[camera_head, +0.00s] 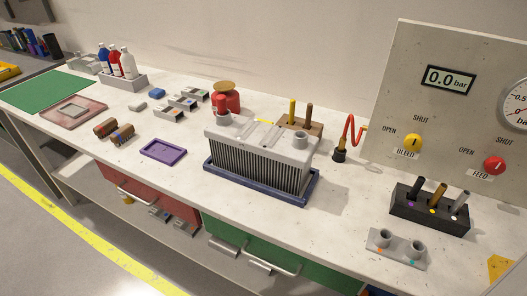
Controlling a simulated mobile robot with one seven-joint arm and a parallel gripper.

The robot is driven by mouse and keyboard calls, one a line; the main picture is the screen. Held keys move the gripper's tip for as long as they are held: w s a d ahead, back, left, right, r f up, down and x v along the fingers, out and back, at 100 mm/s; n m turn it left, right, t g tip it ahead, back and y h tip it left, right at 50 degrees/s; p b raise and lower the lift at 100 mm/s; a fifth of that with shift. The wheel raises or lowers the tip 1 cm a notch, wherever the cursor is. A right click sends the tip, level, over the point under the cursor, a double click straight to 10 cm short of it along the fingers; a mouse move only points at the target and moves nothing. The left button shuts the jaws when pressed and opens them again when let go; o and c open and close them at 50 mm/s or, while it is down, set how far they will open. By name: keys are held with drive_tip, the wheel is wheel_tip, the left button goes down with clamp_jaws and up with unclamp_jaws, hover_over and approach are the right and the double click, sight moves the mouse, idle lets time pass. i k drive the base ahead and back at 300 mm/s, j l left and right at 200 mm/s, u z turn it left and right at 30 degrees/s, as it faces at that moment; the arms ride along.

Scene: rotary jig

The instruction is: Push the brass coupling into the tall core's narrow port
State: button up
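A grey finned core (258,165) stands upright in a blue tray (226,184) at mid-bench. It has a round port near its left end (217,120) and another, open on top, at its right end (299,141). A red cylinder (221,103) shows at the left port; I cannot tell whether it sits in it or behind it. A black block (412,209) at the right holds three upright pieces: a dark one, a brass-brown one (437,194) that looks like the brass coupling, and a grey one (459,203). My gripper is not in view.
A grey plate with two cups (398,262) lies in front of the black block. A gauge panel (450,120) with yellow and red knobs stands behind. A purple tray (163,152) lies left.

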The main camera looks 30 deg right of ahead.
sight(284, 165)
drive_tip(key=j+z, duration=0.75)
drive_tip(key=z, duration=0.15)
drive_tip(key=k+j+z, duration=0.1)
drive_tip(key=j+z, duration=0.35)
drive_tip(key=l, duration=0.1)
